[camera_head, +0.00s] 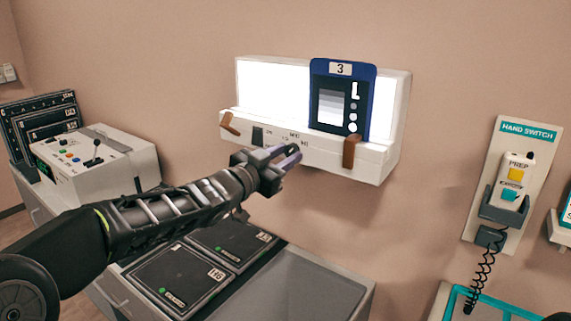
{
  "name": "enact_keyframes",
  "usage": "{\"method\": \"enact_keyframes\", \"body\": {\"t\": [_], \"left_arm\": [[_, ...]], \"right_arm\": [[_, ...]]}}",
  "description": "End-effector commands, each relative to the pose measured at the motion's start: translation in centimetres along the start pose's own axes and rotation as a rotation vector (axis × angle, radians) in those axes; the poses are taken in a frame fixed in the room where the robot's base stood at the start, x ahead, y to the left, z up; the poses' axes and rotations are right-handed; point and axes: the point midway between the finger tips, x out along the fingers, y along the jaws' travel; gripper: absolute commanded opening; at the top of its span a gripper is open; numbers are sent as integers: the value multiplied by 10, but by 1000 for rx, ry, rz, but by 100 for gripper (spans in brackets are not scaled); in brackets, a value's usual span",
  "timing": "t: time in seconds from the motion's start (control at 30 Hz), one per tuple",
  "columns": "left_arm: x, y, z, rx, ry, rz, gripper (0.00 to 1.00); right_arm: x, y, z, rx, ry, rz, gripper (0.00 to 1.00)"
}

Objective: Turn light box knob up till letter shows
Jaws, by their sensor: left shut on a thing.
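The white light box (375,165) is on the wall, its panel (275,88) glowing bright white. A dark blue film (342,72) labelled 3 stands on its right part. The film shows a grey stepped patch, a white L-like letter and several pale dots. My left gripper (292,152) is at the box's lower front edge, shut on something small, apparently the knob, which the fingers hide. A dark switch (258,136) and small markings sit on the front strip. My right gripper is not in view.
Two brown clips (349,151) (229,124) sit on the light box front. A control console (95,158) stands at left. Dark plates (180,279) lie on the counter below. A hand switch (513,180) with coiled cord hangs at right. Bare wall lies between.

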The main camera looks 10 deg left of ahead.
Motion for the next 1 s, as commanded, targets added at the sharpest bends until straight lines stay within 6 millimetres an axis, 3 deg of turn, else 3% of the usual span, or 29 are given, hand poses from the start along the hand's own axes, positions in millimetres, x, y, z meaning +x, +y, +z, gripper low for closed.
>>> {"method": "enact_keyframes", "body": {"t": [0.43, 1.0], "left_arm": [[0, 0, 2, 302, -2, 1, 0], [0, 0, 0, 355, -2, 1, 0]], "right_arm": [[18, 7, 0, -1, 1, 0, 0], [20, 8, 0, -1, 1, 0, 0]]}}
